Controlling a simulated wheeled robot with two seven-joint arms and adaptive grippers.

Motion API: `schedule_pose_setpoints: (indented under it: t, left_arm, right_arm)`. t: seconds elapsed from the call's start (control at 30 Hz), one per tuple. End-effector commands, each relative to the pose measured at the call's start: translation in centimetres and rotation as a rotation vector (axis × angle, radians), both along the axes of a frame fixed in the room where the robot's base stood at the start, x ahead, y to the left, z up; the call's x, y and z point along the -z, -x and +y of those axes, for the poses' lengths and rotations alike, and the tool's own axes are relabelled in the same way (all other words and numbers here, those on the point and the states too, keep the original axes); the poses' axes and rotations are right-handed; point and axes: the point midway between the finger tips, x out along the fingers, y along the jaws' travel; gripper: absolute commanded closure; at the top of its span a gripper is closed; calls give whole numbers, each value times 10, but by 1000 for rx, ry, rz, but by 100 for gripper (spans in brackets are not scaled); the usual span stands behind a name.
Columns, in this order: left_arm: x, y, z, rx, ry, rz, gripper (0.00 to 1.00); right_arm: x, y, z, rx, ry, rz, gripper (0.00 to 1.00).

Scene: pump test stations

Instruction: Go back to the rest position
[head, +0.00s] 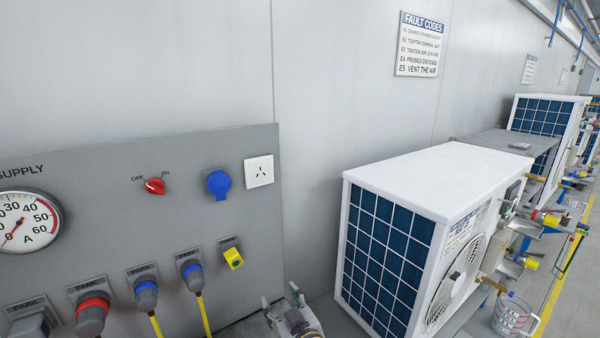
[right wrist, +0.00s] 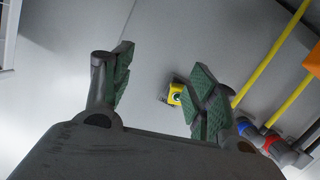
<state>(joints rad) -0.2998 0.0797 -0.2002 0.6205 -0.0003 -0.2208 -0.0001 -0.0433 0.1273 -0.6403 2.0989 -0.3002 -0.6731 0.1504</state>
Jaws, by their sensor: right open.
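My right gripper (head: 281,302) shows at the bottom edge of the head view, between the grey supply panel and the white pump unit. In the right wrist view its two green-padded fingers (right wrist: 160,88) stand wide apart with nothing between them. A yellow socket piece (right wrist: 174,94) shows beyond the fingers, near the right-hand one. My left gripper does not show in either view.
The grey supply panel (head: 100,170) carries a gauge (head: 25,221), a red switch (head: 154,186), a blue socket (head: 218,183), a white outlet (head: 259,171) and parked plugs (head: 146,294) with yellow cables.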

Motion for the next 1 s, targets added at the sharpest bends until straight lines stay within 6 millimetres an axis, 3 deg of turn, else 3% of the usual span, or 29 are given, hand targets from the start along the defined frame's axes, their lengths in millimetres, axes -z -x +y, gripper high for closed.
schedule_pose_setpoints:
  t: [0.27,0.6,0.8,1.0]
  left_arm:
    - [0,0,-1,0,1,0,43]
    - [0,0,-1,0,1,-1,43]
    - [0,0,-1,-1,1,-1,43]
    - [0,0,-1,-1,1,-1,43]
  right_arm:
    - [59,25,-85,158,39,281,42]
    - [121,93,-178,301,99,624,42]
    - [142,140,-219,355,134,798,42]
    - [151,171,-242,382,156,901,42]
